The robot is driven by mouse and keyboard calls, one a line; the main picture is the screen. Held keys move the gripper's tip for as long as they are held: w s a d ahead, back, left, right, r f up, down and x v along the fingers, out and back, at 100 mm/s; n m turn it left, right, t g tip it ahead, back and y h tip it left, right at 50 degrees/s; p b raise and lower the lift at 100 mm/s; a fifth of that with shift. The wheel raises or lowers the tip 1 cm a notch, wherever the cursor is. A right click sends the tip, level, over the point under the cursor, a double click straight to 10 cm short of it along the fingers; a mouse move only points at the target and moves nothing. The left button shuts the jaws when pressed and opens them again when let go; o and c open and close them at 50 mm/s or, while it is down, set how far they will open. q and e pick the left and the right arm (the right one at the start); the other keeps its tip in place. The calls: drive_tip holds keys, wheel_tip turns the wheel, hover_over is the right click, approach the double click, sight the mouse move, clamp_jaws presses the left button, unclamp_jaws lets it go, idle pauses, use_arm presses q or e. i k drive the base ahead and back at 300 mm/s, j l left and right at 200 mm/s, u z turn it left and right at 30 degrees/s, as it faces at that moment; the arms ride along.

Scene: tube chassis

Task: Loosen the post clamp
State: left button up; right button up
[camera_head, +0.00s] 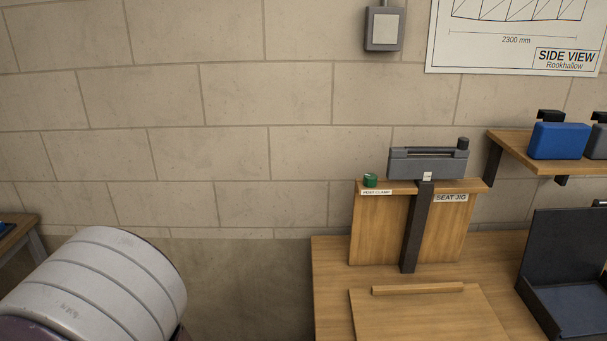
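A small green knob (370,180) sits on the top left edge of the wooden seat jig (377,235). A small white label (377,192) below the knob appears to read "POST CLAMP", though the first word is hard to read. A dark upright post (416,235) stands in front of the jig board. A grey block-like head (428,164) with a dark knob (463,144) at its right end is at the top of the post. Whether the clamp is tight cannot be told. Neither of my grippers shows in the head view.
The jig stands on a wooden bench (332,290) with a low board (425,315) in front. A dark open stand (572,305) is at right. A wall shelf (510,143) holds a blue block (558,141). A grey box (384,28) and a drawing (515,35) hang on the wall.

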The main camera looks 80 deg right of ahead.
sight(370, 180)
drive_tip(key=i+z, duration=0.3)
drive_tip(key=z, duration=0.15)
drive_tip(key=i+z, duration=0.35)
drive_tip(key=z, duration=0.15)
drive_tip(key=i+j+z, duration=0.15)
drive_tip(key=z, duration=0.3)
drive_tip(key=i+j, duration=0.05)
drive_tip(key=i, duration=0.1)
